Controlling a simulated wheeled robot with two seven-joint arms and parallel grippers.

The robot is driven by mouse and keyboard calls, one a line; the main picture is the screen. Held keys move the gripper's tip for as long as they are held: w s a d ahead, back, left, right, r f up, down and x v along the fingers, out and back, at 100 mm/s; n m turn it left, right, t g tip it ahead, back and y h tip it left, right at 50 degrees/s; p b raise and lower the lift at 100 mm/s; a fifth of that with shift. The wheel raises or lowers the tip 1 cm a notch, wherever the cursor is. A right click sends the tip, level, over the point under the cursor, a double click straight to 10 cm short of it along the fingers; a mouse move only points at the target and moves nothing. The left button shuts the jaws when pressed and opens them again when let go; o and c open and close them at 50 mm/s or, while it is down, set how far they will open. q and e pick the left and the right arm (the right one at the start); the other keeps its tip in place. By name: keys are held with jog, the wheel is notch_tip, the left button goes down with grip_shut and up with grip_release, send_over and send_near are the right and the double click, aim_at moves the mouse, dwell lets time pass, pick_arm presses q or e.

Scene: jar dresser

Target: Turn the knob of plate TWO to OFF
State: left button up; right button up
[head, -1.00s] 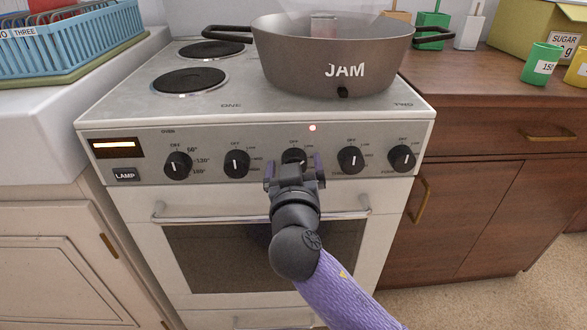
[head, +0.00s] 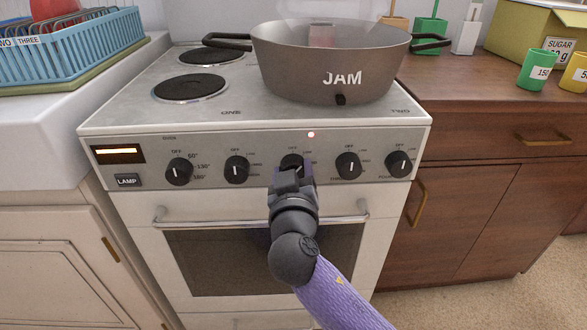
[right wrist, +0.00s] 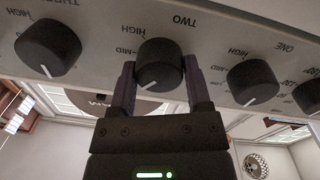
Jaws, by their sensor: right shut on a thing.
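The knob of plate TWO (head: 291,161) is the middle black knob on the stove's front panel. My right gripper (head: 292,172) is shut on it from the front, covering its lower part in the head view. In the right wrist view, one finger lies on each side of the knob (right wrist: 160,65), under the word TWO. Its white line points down-left there, with MID and HIGH to the left. The OFF mark is hidden there; in the head view OFF is printed above the knob. My left gripper is not in view.
Knob ONE (head: 237,169) and knob THREE (head: 348,165) sit close on either side. A small lamp (head: 311,134) glows above the knobs. A JAM pan (head: 300,62) stands at the stove's right. The oven handle (head: 190,223) runs below.

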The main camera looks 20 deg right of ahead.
pick_arm(q)
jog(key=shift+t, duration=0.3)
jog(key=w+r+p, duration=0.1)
jog(key=p, duration=0.1)
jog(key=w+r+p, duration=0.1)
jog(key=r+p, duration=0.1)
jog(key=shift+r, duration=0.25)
pick_arm(e)
jog(key=n, duration=0.7)
jog(key=shift+n, duration=0.3)
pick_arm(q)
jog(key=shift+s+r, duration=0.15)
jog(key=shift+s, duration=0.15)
pick_arm(e)
jog(key=o, duration=1.3)
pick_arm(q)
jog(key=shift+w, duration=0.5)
